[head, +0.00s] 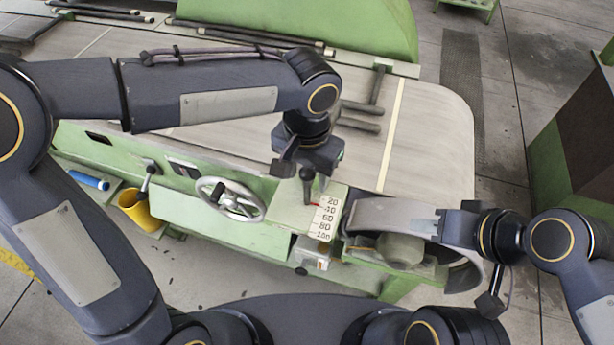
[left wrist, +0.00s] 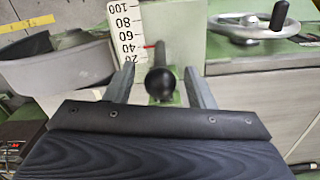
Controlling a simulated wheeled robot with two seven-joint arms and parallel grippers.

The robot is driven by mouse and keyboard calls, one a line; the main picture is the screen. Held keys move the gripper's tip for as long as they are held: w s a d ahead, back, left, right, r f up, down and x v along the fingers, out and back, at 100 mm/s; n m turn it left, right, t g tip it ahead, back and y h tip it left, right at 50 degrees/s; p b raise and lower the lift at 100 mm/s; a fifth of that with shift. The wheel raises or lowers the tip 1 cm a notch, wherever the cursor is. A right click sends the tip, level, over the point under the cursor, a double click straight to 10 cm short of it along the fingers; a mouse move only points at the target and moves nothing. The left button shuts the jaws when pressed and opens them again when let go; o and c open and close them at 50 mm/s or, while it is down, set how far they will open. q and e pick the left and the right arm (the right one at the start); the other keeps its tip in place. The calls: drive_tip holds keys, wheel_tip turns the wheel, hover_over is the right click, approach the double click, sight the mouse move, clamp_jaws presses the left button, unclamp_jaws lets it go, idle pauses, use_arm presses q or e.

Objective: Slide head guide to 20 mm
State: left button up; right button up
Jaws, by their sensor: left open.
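The head guide's handle is a dark rod with a round black knob (head: 307,174), rising from the green machine bed; the knob also shows in the left wrist view (left wrist: 160,82). A red pointer (head: 313,204) by its base lies near the 40 mark of the white scale (head: 325,218), which reads 20 to 100. The pointer also shows in the left wrist view (left wrist: 150,46). My left gripper (left wrist: 159,80) is open, one finger on each side of the knob, with gaps visible. My right gripper (head: 440,224) is beside the grey curved guard (head: 385,216); its fingers are unclear.
A spoked handwheel (head: 231,199) stands left of the scale. A yellow cup (head: 141,212) and a blue cylinder (head: 88,179) are at the left edge. Open floor lies to the right.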

use_arm(q)
drive_tip(key=shift+f, duration=1.05)
drive_tip(key=shift+c, duration=0.2)
clamp_jaws()
